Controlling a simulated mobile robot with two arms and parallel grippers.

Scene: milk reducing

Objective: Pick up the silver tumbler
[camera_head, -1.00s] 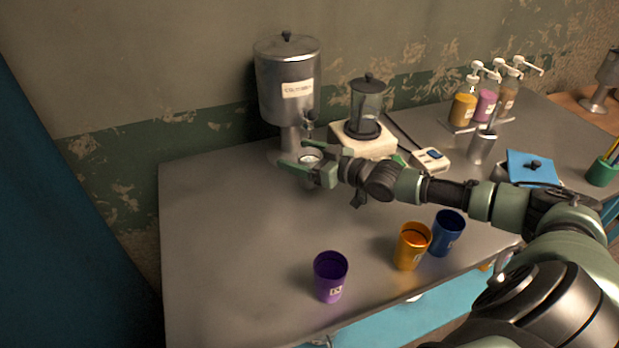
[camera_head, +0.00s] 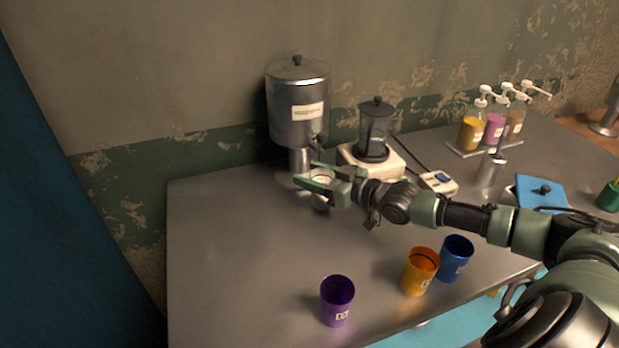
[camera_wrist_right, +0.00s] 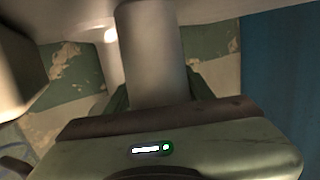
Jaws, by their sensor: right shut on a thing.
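My right gripper (camera_head: 323,178) is shut on the silver tumbler (camera_head: 321,202) in front of the metal dispenser. The tumbler is upright, with its rim showing between the fingers. The fingers hide part of its wall. In the right wrist view a grey metal cylinder, the tumbler (camera_wrist_right: 150,55), stands between the two fingers. I cannot tell for sure whether its bottom is clear of the table. My left gripper is not in view.
The dispenser (camera_head: 298,105) stands close behind the gripper, with a blender (camera_head: 375,135) to its right. Purple (camera_head: 337,300), orange (camera_head: 420,272) and blue (camera_head: 456,258) cups stand at the front. A metal cup (camera_head: 490,171) stands at the right. The table's left part is bare.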

